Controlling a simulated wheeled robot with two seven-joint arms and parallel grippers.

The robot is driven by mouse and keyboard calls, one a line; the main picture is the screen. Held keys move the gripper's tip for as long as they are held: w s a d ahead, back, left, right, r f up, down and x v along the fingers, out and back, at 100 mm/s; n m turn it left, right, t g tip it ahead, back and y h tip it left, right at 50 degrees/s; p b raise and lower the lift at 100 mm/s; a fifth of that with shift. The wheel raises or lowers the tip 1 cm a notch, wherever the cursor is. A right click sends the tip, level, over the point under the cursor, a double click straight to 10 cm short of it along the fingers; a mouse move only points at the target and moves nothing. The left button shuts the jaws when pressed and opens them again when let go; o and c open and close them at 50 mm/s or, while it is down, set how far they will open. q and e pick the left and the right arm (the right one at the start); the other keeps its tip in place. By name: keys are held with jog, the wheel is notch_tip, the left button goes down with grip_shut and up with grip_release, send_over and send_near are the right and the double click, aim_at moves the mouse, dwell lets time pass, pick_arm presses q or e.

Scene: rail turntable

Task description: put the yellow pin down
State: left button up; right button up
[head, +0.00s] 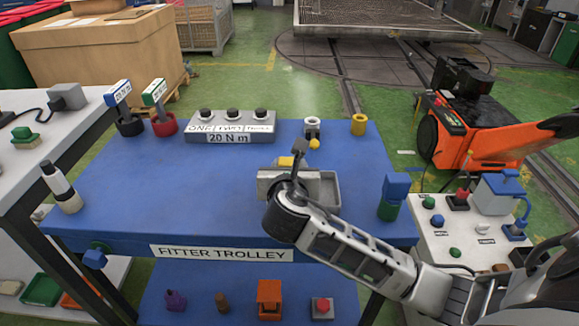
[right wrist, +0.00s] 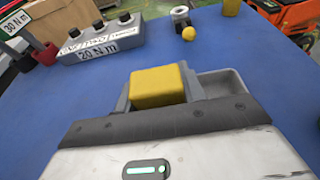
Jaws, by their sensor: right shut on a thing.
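My right gripper (head: 284,166) is shut on the yellow pin (head: 286,161), whose blocky yellow end shows just beyond the gripper body. In the right wrist view the yellow pin (right wrist: 155,87) sits between my grey fingers, past the dark edge of the gripper. A grey open tray (head: 328,192) lies on the blue trolley top below and to the right of the gripper. The tray's far wall also shows in the right wrist view (right wrist: 225,84). The pin's lower part is hidden, and I cannot tell whether it touches the tray. My left gripper is not in view.
A grey ring-shaped part (head: 312,127) with a yellow ball (head: 314,144) before it and a yellow cylinder (head: 358,125) stand behind. A grey block with black knobs (head: 230,125) is at back left. A blue-and-green piece (head: 392,197) stands right.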

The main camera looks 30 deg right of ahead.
jog(key=o, duration=1.1)
jog(key=shift+f, duration=0.1)
jog(key=shift+s+a+r, duration=0.1)
jog(key=shift+r, duration=0.1)
jog(key=p+v, duration=0.1)
jog(key=v, duration=1)
jog(key=shift+s+a+r, duration=0.2)
jog(key=shift+s, duration=0.1)
